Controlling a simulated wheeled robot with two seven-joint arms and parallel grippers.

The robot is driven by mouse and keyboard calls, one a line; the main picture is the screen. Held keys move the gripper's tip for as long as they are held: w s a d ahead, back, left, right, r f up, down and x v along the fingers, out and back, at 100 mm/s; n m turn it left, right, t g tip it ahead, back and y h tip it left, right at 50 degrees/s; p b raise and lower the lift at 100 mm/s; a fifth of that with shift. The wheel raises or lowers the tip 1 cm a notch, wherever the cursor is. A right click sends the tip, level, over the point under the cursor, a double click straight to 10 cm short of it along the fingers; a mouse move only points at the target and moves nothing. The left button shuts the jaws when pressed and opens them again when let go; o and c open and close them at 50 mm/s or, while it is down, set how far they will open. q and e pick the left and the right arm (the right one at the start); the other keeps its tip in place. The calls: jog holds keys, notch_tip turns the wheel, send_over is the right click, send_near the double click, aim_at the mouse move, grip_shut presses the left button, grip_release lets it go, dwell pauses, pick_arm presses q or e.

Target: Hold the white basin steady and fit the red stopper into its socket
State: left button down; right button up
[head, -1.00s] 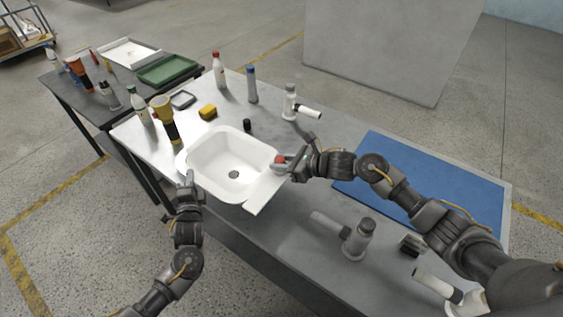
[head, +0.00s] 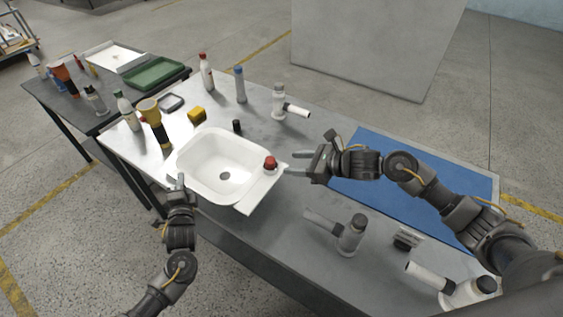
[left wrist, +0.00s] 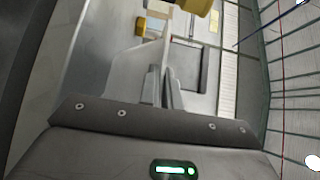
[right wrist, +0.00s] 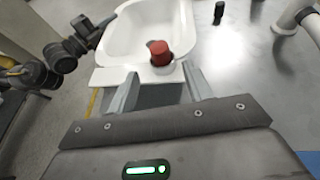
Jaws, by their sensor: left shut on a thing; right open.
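The white basin (head: 207,186) sits on the grey table, with a dark drain hole in its floor and a flat ledge on its right side. The red stopper (head: 269,161) stands upright on that ledge; the right wrist view shows it too (right wrist: 159,52), on a pale round base. I cannot tell how deep it sits. My left gripper (head: 181,182) is shut on the near left rim of the basin; its fingers show in the left wrist view (left wrist: 160,85). My right gripper (head: 297,163) is open and empty, to the right of the stopper and apart from it.
Bottles and a yellow-capped tube (head: 155,122) stand at the left and back. White-grey tap-like fittings (head: 351,236) stand front right. A blue mat (head: 420,180) covers the right side.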

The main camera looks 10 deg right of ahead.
jog(key=v, duration=0.3)
jog(key=shift+s+d, duration=0.1)
jog(key=shift+d, duration=0.05)
pick_arm(q)
jog(key=c, duration=1.5)
grip_release()
